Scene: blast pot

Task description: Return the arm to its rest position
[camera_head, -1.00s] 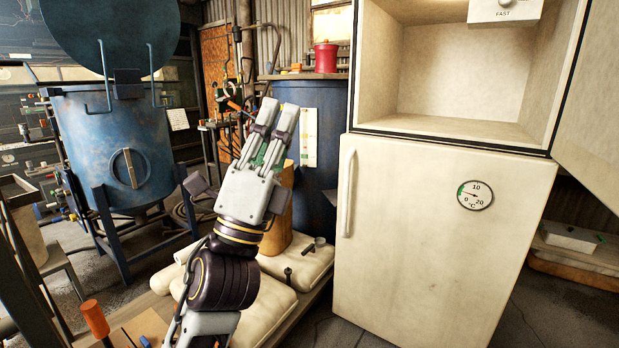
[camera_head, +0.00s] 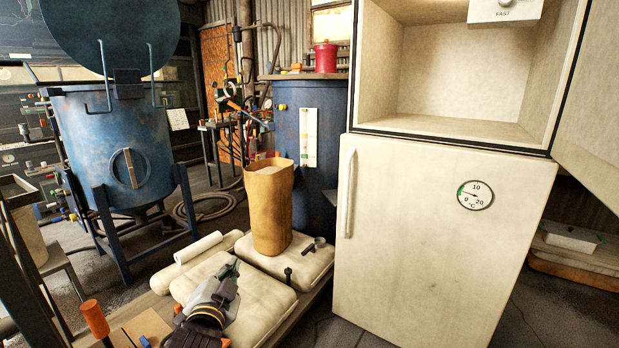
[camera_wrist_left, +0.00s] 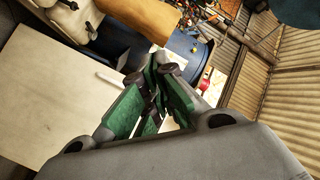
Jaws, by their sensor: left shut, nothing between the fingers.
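My left gripper (camera_head: 232,270) is low in the head view, over the pale sacks (camera_head: 205,280) at the bottom. Its fingers are shut and empty. In the left wrist view its green-padded fingers (camera_wrist_left: 160,85) come close together with nothing held between them. A brown paper bag (camera_head: 268,205), open at the top with pale contents, stands upright on the sacks behind the gripper, apart from it. The bag also shows at the top of the wrist view (camera_wrist_left: 140,15). My right gripper is not in view.
A cream fridge (camera_head: 440,250) stands at the right, its upper compartment open. A blue pot (camera_head: 115,140) with raised lid is at the left, a blue drum (camera_head: 315,180) behind the bag.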

